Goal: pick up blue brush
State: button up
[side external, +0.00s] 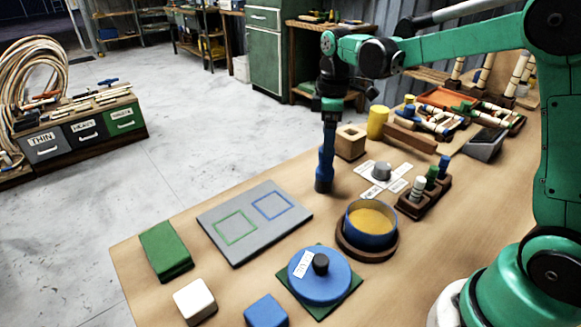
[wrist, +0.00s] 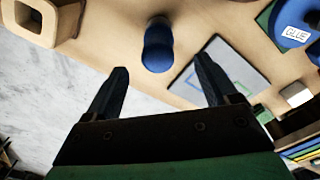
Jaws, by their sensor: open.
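My gripper (side external: 330,118) hangs over the far side of the table, its dark fingers apart and empty. They also show spread in the wrist view (wrist: 161,68). An upright blue piece (side external: 324,172) with a rounded end stands near the table edge directly below my gripper. In the wrist view this blue piece (wrist: 158,48) lies in line with the gap, beyond the fingertips. Another slim blue-topped piece (side external: 443,165) stands in a dark rack (side external: 428,198) with a green and a white one. I cannot make out bristles, so which is the blue brush is unclear.
A wooden box (side external: 350,143) and a yellow cylinder (side external: 377,122) stand close on the right. A grey mat (side external: 215,242) lies left. A blue-rimmed bowl (side external: 370,225) and a blue glue lid (side external: 318,282) stand in front. Trays crowd the right end.

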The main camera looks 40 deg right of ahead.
aim_at(326, 158)
jog(key=shift+w+d+f, duration=0.1)
jog(key=shift+f, duration=2.85)
jog(key=shift+c, duration=0.2)
grip_shut()
jog(key=shift+r, duration=0.1)
notch_tip(326, 158, up, 20)
